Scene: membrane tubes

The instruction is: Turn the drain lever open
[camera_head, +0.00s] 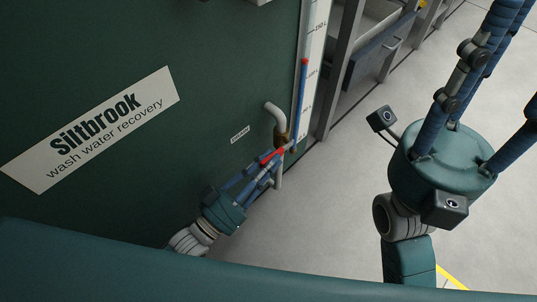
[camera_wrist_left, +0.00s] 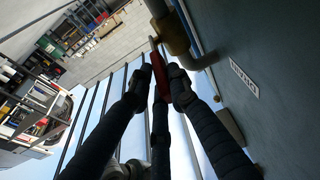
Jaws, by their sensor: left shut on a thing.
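The red drain lever (camera_head: 272,157) sticks out toward the lower left from a brass valve (camera_head: 281,138) on a grey drain pipe (camera_head: 273,110). The pipe comes out of the dark green tank wall beside a small "DRAIN" label (camera_head: 240,134). My left gripper (camera_head: 274,160) is shut on the lever. In the left wrist view the dark fingers (camera_wrist_left: 161,82) close around the red lever (camera_wrist_left: 157,58), just below the valve (camera_wrist_left: 175,36); the fingers hide part of it. My right gripper (camera_head: 474,62) is raised at the right, away from the tank, with its fingertips out of frame.
A level gauge (camera_head: 313,45) with litre marks runs up the tank edge, with a blue column and a red marker. A grey frame with a sink and drawer (camera_head: 385,45) stands behind. The pale floor (camera_head: 335,215) is clear between my arms.

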